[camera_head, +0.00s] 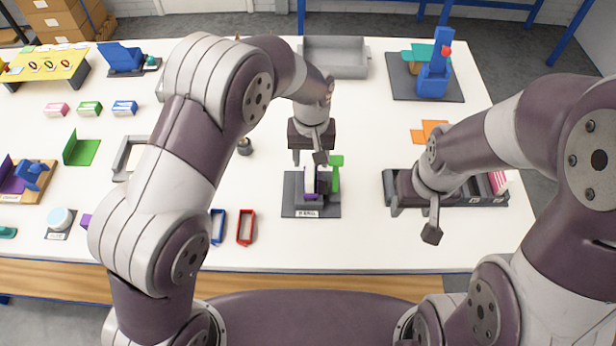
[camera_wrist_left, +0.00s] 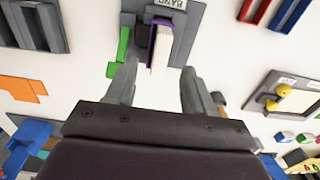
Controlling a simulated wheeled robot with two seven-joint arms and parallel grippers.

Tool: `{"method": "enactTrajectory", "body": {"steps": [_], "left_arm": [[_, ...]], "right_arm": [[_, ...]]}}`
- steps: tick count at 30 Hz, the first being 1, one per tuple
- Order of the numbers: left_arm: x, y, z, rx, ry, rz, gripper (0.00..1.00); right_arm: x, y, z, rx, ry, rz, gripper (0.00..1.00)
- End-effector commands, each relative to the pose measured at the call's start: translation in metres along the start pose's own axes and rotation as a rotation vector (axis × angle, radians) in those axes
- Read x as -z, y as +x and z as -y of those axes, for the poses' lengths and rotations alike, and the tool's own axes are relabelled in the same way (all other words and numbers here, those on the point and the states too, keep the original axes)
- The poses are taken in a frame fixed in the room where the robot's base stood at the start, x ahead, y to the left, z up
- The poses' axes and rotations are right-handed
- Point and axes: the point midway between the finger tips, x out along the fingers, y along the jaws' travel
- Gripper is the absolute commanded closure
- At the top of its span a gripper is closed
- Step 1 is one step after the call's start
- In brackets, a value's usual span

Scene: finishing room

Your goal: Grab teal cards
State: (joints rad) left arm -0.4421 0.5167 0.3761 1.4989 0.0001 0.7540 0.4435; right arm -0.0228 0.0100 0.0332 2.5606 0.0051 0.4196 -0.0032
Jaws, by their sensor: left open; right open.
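Teal flat pieces (camera_head: 418,52) lie at the back right by an upright blue stand (camera_head: 434,78) on a dark board; I cannot tell whether they are the teal cards. My left gripper (camera_head: 310,160) is open above a dark labelled holder (camera_head: 291,203). The holder carries a white, purple-edged upright piece (camera_head: 310,182) and a green upright (camera_head: 335,175). In the left wrist view, the white piece (camera_wrist_left: 160,48) is ahead of the gap between the open fingers (camera_wrist_left: 160,78). My right gripper (camera_head: 415,218) is open at the front of a dark compartment tray (camera_head: 478,200).
Pink and white cards (camera_head: 498,182) stand at the tray's right end. Blue (camera_head: 217,226) and red (camera_head: 246,228) frames lie left of the holder. A grey bin (camera_head: 336,60) stands at the back and orange pieces (camera_head: 428,131) lie at the right. The table between is mostly clear.

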Motion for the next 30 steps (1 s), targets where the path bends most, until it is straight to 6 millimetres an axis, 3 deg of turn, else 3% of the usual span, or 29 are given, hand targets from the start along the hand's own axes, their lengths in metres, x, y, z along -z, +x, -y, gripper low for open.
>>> {"method": "enactTrajectory", "body": {"steps": [8, 13, 21, 22, 26, 27, 30], "left_arm": [[-0.001, 0.035, -0.001, 0.001, 0.001, 0.002, 0.47], [0.0, 0.067, -0.003, 0.0, 0.001, 0.0, 0.47], [0.001, 0.076, -0.003, -0.002, 0.001, -0.004, 0.47], [0.001, 0.076, -0.003, -0.002, 0.001, -0.004, 0.53], [0.001, 0.076, -0.003, -0.002, 0.002, -0.004, 0.96], [0.001, 0.076, -0.003, -0.002, 0.002, -0.004, 1.0], [0.001, 0.076, -0.003, -0.002, 0.002, -0.004, 1.0]], "right_arm": [[0.003, -0.021, 0.0, 0.0, 0.0, 0.0, 0.48], [0.004, -0.033, 0.0, 0.0, 0.0, 0.0, 0.48], [0.004, -0.032, 0.0, 0.0, 0.0, 0.0, 0.48], [0.004, -0.032, 0.0, 0.0, 0.0, 0.0, 0.48], [0.004, -0.032, 0.0, 0.0, 0.0, 0.0, 0.48], [0.004, -0.032, 0.0, 0.0, 0.0, 0.0, 0.48], [0.004, -0.032, 0.0, 0.0, 0.0, 0.0, 0.48]]}}
